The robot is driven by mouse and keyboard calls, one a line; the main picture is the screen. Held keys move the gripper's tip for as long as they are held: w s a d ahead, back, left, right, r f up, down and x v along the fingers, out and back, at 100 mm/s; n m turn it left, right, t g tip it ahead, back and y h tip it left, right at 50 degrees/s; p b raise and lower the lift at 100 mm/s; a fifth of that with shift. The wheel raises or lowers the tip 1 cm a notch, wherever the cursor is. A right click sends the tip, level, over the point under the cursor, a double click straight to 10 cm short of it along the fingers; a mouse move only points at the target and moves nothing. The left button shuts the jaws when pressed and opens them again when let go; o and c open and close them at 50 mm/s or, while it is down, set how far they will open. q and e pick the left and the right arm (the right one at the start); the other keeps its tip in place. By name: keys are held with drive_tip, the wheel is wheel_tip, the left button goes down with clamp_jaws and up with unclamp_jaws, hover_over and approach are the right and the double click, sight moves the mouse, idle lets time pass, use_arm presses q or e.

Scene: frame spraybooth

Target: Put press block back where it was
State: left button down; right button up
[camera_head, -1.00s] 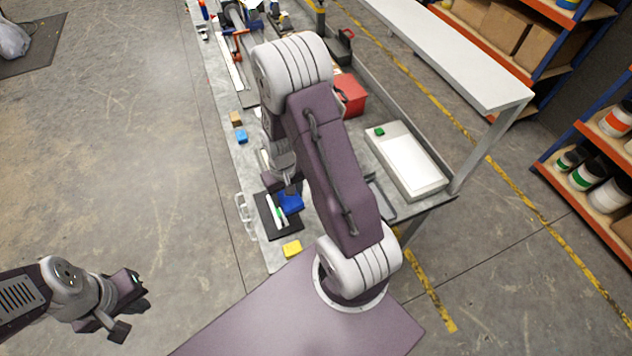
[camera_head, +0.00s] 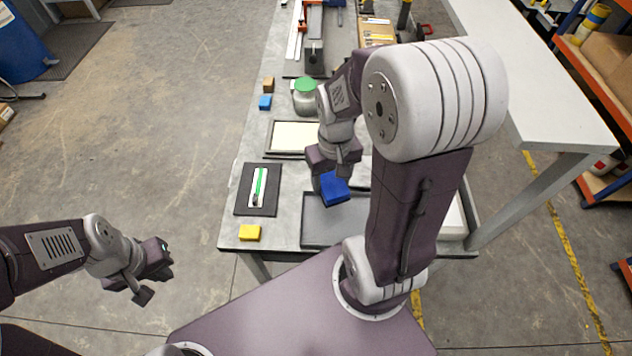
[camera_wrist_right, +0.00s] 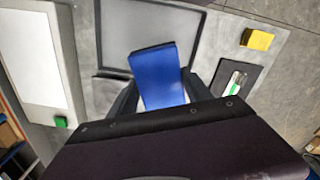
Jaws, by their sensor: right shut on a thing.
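The press block seems to be the blue block (camera_head: 334,189), held between the fingers of my right gripper (camera_head: 335,168). In the right wrist view the blue block (camera_wrist_right: 158,75) sticks out between the two dark fingers. It is over the dark grey tray (camera_head: 310,236); I cannot tell whether it touches it. The tray also shows in the right wrist view (camera_wrist_right: 115,38). A dark mat (camera_head: 243,206) with a green-and-white tool (camera_head: 259,187) lies left of the tray. My left gripper (camera_head: 155,283) is open and empty, off the bench to the left.
A yellow block (camera_head: 249,232) sits at the near bench corner. A pale framed panel (camera_head: 292,137), a green-lidded jar (camera_head: 305,97), a small blue block (camera_head: 265,102) and a brown block (camera_head: 268,84) stand farther back. A white panel (camera_wrist_right: 35,65) with a green block (camera_wrist_right: 61,121) is beside the tray.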

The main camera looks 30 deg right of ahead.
sight(326, 175)
drive_tip(key=shift+w+a+f, duration=0.15)
drive_tip(key=shift+w+a, duration=0.05)
drive_tip(key=shift+a, duration=0.05)
drive_tip(key=w+f, duration=0.1)
drive_tip(key=w+d+f, duration=0.1)
drive_tip(key=w, duration=0.1)
drive_tip(key=shift+f, duration=0.1)
drive_tip(key=w+f, duration=0.1)
drive_tip(key=w, duration=0.1)
drive_tip(key=w+f, duration=0.2)
drive_tip(key=w, duration=0.1)
drive_tip(key=w+f+p, duration=0.1)
drive_tip(key=w, duration=0.2)
drive_tip(key=shift+d+f, duration=0.2)
drive_tip(key=shift+f, duration=0.05)
drive_tip(key=shift+w+f, duration=0.15)
drive_tip(key=shift+w, duration=0.05)
drive_tip(key=shift+s+d, duration=0.1)
wheel_tip(326, 175, down, 4)
drive_tip(key=shift+s+r, duration=0.1)
drive_tip(key=shift+r, duration=0.05)
drive_tip(key=shift+f, duration=0.2)
